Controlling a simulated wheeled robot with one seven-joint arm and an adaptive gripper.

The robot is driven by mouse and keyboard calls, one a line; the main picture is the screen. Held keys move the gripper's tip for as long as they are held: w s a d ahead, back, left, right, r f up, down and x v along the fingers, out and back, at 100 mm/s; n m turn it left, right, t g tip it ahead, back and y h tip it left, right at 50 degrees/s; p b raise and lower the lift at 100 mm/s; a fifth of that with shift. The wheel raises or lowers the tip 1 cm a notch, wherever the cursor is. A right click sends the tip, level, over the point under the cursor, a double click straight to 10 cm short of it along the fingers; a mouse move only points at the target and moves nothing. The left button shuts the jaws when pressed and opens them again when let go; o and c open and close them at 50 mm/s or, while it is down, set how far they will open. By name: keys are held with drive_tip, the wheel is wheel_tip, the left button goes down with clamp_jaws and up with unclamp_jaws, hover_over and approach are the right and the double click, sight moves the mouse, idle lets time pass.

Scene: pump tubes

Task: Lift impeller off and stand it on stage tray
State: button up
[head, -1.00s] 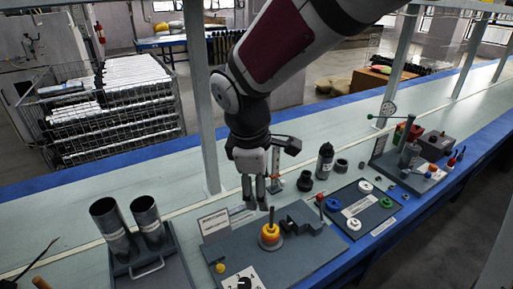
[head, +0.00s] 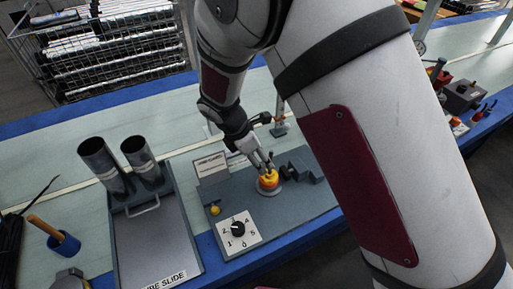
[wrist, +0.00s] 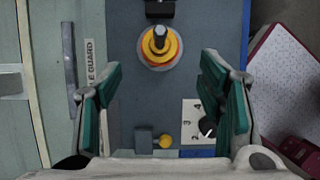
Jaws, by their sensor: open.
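The yellow-orange round part, which looks like the impeller (head: 268,180), sits around an upright dark shaft on a grey fixture plate (head: 305,208). In the wrist view the impeller (wrist: 158,57) is at the top centre, seen from above with the shaft through it. My gripper (head: 262,163) is close above it in the head view. In the wrist view my gripper (wrist: 160,92) is open, its green-padded fingers spread wide and nothing between the pads. The tray of coloured rings seen earlier is hidden behind my arm now.
A selector dial plate (head: 238,231) and a yellow knob (head: 215,210) are at the plate's front left. A small sign (head: 211,166) stands behind. Two metal tubes (head: 103,163) stand on a slide (head: 155,245) to the left. A stepped dark block is right of the impeller.

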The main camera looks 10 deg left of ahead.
sight(268, 170)
drive_tip(key=x, duration=1)
drive_tip(key=shift+f, duration=0.1)
drive_tip(key=c, duration=1.4)
drive_tip(key=shift+r, duration=0.7)
drive_tip(key=shift+r+p, duration=3.2)
drive_tip(key=shift+r, duration=4)
